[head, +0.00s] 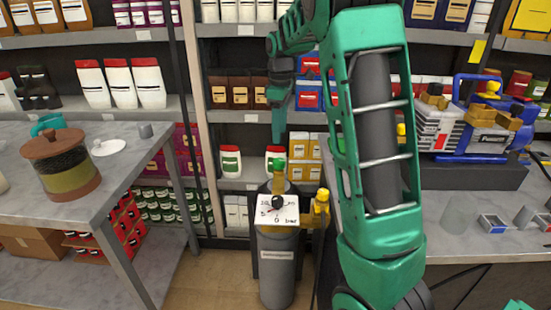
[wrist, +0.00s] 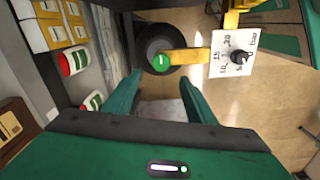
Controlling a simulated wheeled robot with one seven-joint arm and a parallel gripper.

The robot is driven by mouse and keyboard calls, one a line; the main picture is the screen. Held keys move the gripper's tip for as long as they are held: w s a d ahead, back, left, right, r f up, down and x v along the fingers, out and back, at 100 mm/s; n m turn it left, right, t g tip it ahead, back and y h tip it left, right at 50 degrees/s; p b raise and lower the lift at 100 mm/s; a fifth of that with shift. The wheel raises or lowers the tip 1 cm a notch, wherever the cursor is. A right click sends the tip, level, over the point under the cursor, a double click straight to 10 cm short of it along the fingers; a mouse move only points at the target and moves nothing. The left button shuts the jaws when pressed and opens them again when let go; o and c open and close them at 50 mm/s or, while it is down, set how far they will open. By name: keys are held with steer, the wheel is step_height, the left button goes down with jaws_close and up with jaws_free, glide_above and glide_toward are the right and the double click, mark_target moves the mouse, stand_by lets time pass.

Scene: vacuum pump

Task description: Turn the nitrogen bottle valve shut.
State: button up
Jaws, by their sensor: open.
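The nitrogen bottle (head: 277,275) is a grey cylinder standing upright on the floor between the two tables. Its green valve knob (head: 279,168) sits on top, above a white bar gauge (head: 277,208). In the wrist view the round green knob (wrist: 161,62) has a white mark, and the gauge (wrist: 234,58) is to its right. My gripper (head: 277,140) points down just above the knob, apart from it. In the wrist view my gripper (wrist: 163,84) is open and empty, its two fingers spread below the knob in the picture.
A yellow fitting (head: 320,208) sticks out right of the gauge. A grey table (head: 110,170) with a lidded jar (head: 62,165) stands left. A workbench (head: 470,220) with machine parts stands right. Stocked shelves (head: 240,117) are close behind the bottle.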

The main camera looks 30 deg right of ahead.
mark_target(279, 160)
step_height(279, 160, down, 10)
steer(key=shift+f, duration=0.2)
steer(key=shift+c, duration=0.4)
